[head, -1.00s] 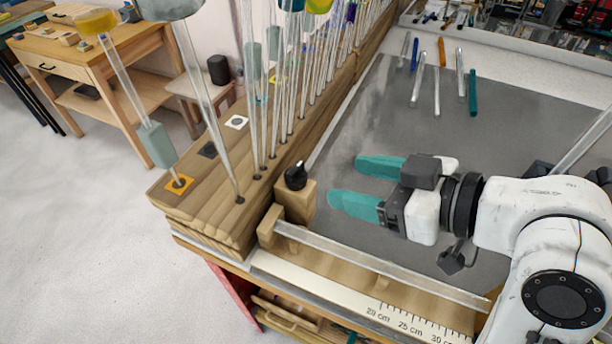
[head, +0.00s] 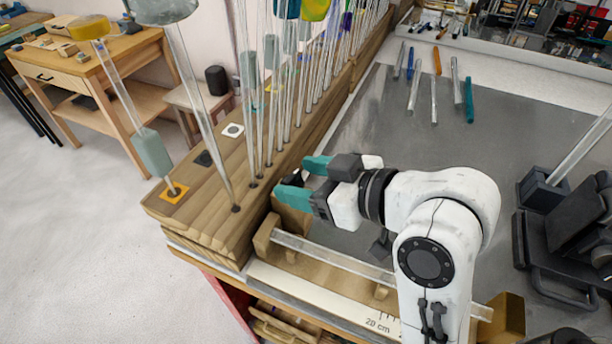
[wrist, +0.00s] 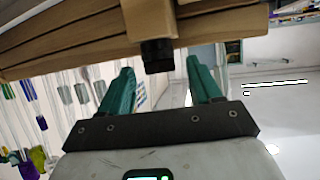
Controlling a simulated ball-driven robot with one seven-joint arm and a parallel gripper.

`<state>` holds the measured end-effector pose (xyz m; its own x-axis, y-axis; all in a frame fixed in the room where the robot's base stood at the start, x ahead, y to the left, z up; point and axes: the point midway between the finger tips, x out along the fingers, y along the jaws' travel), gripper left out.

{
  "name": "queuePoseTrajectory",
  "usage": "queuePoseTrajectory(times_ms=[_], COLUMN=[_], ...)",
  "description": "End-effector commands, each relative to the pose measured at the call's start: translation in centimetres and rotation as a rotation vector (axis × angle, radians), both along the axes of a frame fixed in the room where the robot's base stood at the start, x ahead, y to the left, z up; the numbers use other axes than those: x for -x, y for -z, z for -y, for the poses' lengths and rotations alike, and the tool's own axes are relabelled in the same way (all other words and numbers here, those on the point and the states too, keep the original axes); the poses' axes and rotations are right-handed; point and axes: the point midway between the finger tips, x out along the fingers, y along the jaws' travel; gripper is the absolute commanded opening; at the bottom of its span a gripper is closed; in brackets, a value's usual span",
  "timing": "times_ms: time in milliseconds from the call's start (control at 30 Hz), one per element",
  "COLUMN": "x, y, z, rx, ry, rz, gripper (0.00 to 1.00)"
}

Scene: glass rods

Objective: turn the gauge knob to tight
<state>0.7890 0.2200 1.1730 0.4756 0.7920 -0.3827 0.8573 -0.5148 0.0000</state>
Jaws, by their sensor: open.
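The gauge knob is black and stands on a small wooden block (head: 294,218) at the left end of the gauge. In the wrist view the dark knob (wrist: 157,54) lies at the mouth of my open jaws, between the two teal fingertips, with a gap on each side. My gripper (head: 295,179) is open in the head view, its fingers pointing left over the block; they mostly hide the knob there. In the wrist view my gripper (wrist: 160,68) holds nothing. A clear glass rod (head: 335,257) lies along the gauge. I cannot read the knob's setting.
A wooden rack (head: 222,200) with several upright glass rods stands just left of my fingertips. Loose rods and sticks lie on the grey mat (head: 400,130) behind. A dark fixture (head: 560,235) stands at right. The ruler (head: 310,293) runs along the front edge.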

Motion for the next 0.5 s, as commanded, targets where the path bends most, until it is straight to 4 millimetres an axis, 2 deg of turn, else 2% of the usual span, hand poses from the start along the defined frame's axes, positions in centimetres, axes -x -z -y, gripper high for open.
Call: queuePoseTrajectory(times_ms=[67, 500], x=[0.00, 0.01], y=[0.00, -0.02], z=[0.01, 0.03], rx=[0.000, 0.000], ry=[0.000, 0.000], rz=[0.000, 0.000], gripper=[0.62, 0.20])
